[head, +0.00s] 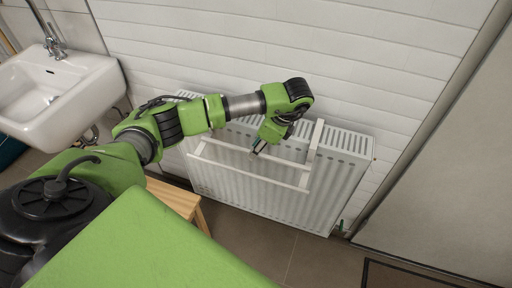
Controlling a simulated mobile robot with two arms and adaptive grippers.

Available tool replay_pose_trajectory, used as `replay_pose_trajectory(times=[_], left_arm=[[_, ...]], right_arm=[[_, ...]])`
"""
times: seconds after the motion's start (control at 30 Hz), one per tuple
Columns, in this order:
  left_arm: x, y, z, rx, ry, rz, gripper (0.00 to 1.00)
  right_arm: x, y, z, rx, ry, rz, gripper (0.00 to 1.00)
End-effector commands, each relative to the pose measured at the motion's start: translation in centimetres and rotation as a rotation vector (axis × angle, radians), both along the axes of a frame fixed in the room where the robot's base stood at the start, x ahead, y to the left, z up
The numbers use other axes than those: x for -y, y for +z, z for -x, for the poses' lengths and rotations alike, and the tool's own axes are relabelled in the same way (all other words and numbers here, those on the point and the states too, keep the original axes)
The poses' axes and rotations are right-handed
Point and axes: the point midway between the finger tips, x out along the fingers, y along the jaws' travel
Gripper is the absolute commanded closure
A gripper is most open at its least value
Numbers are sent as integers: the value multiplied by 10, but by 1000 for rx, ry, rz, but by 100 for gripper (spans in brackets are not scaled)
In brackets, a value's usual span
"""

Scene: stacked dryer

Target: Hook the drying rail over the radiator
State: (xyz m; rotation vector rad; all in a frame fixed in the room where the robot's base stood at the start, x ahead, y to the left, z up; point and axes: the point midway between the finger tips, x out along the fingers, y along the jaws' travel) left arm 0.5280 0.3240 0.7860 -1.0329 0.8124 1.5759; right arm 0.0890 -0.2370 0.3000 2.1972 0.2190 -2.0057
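The white drying rail (303,180) is at the front of the white ribbed radiator (345,160). Its right bracket (317,134) rises to the radiator's top edge and appears to lie over it. Its bars run across the radiator's front. The upper end of its left side is hidden behind my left arm, so I cannot tell how that end sits. My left gripper (258,148) points down at the rail's upper bar, near its middle. Its fingers are too small to tell whether they are shut on the bar. My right gripper is not in view.
A white sink (75,105) with a tap is on the wall at left. A wooden stool (175,198) stands on the floor left of the radiator. A door or panel (455,170) is at right, with a dark mat (410,277) before it. Floor in front of the radiator's right part is clear.

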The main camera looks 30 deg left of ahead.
Motion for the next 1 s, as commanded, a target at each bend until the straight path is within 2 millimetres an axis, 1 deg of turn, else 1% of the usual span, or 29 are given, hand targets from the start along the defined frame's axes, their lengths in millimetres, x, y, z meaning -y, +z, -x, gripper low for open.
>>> replay_pose_trajectory(times=[0.07,0.17,0.33,0.5,0.6,0.7,0.8,1.0], left_arm=[[3,6,-2,3,-1,1,71],[8,19,-3,6,-1,2,71],[22,53,-8,8,-4,0,71],[32,79,-10,8,-4,-1,71],[38,92,-11,6,-1,-1,71],[43,101,-12,6,-1,0,71],[45,107,-12,4,-2,-1,71],[47,110,-11,1,0,1,71]], right_arm=[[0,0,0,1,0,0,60],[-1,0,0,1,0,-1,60],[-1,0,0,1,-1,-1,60],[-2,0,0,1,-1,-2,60],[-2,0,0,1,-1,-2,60],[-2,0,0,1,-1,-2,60],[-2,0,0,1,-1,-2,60],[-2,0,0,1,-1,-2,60]])
